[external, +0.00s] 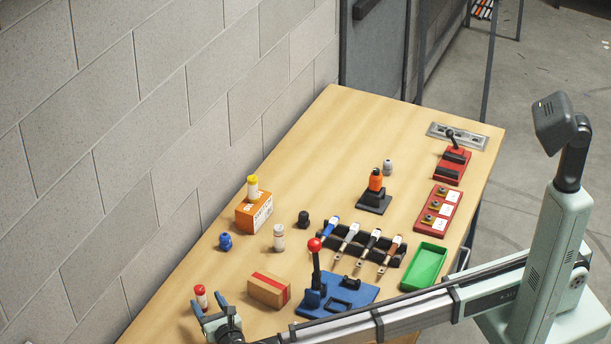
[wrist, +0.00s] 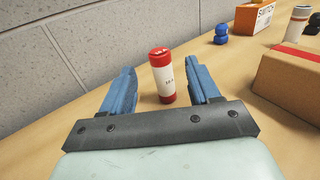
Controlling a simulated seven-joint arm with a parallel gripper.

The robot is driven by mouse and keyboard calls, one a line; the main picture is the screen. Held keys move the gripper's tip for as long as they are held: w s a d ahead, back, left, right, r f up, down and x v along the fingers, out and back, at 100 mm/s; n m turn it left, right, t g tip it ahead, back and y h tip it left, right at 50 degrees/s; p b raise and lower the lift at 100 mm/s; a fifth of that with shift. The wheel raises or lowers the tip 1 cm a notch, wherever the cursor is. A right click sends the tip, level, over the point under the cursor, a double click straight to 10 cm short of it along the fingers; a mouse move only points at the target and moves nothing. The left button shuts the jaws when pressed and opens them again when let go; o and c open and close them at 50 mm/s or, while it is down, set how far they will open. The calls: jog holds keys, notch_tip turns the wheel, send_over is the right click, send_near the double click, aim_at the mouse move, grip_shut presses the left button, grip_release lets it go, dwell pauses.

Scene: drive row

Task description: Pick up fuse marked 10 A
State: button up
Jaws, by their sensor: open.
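A fuse with a red cap, white body and red base (wrist: 163,75) stands upright on the table in the wrist view. Its small label is too blurred to read surely. In the external view this fuse (external: 201,297) is at the near left of the table. My gripper (wrist: 163,84) is open, its blue fingers on either side of the fuse in the picture, the right finger closer to it. I cannot tell how deep the fuse is between them. My gripper (external: 215,317) also shows in the external view. A yellow-capped fuse (external: 252,190) stands on an orange box; a pale-capped one (external: 279,238) stands on the table.
A cardboard box with a red stripe (external: 269,290) lies right of the gripper. Beyond are the orange box (external: 254,213), a blue knob (external: 225,241) and a blue base with a red-balled lever (external: 337,299). A block wall (external: 100,150) runs along the left side.

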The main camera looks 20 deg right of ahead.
aim_at(197, 286)
jog(key=shift+w+a+f, duration=0.1)
jog(key=shift+w+a, duration=0.1)
jog(key=shift+w, duration=1.05)
jog(key=shift+w+a+f, duration=0.1)
jog(key=shift+w+a, duration=0.05)
jog(key=shift+w, duration=1.1)
jog(key=shift+w+a, duration=0.2)
jog(key=shift+w, duration=1.05)
jog(key=shift+c, duration=0.4)
jog(key=c, duration=1)
jog(key=shift+r, duration=0.1)
